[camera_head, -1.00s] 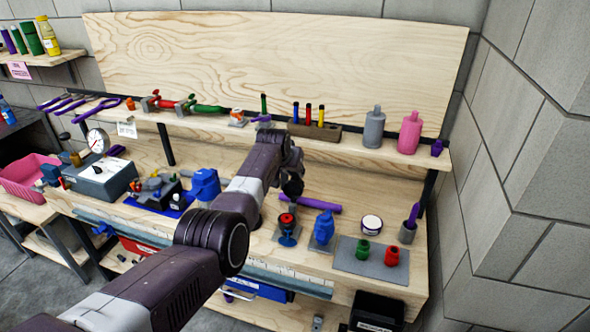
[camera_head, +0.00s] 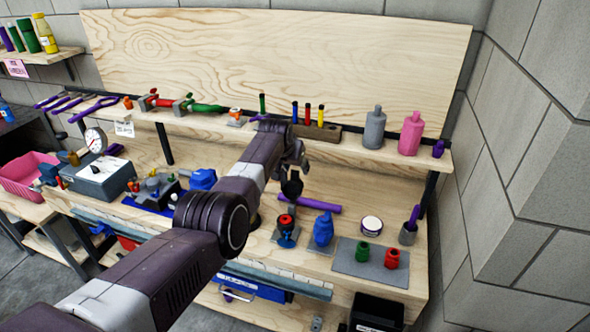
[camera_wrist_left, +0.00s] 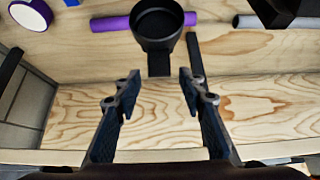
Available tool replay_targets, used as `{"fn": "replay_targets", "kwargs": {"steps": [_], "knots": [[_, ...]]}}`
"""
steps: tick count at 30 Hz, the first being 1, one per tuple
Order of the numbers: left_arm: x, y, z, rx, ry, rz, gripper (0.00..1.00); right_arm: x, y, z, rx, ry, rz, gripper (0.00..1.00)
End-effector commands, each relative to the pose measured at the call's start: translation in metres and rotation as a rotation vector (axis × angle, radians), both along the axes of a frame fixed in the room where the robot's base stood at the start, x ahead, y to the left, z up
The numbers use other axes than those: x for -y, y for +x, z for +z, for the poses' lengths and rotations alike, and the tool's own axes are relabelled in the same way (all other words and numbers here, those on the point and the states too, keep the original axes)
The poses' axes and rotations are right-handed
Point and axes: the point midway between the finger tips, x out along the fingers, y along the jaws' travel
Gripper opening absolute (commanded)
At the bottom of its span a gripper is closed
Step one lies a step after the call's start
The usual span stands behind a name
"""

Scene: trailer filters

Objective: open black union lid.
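A black round cup-like part with a short stem (camera_wrist_left: 158,24) shows at the top middle of the left wrist view, its hollow side facing the camera. I take it for the black union lid. In the head view it is a small dark shape (camera_head: 291,188) above the bench, just below my left gripper (camera_head: 299,157). In the left wrist view the two fingers of my left gripper (camera_wrist_left: 157,95) are spread apart with nothing between them. The black part lies beyond the fingertips, apart from them. What the black part is attached to is not clear. My right gripper is not in view.
A purple rod (camera_head: 322,206) lies behind the black part. A red-topped blue valve (camera_head: 286,232), a blue fitting (camera_head: 323,230) and a white-topped jar (camera_head: 371,223) stand nearby. A grey mat (camera_head: 350,265) holds green and red parts. The shelf (camera_head: 350,152) runs behind the gripper.

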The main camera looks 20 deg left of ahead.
Motion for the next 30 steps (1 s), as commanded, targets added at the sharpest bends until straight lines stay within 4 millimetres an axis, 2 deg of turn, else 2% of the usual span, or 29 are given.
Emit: {"fn": "replay_targets", "kwargs": {"steps": [13,23,30], "knots": [[0.001,-0.004,0.000,-0.007,-0.001,-0.001,0.38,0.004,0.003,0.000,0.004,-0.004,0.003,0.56],[0.001,-0.016,0.016,-0.007,0.000,-0.001,0.38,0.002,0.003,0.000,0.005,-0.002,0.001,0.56],[0.000,-0.029,0.037,-0.005,0.000,-0.001,0.38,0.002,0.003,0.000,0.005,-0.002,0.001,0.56]]}}
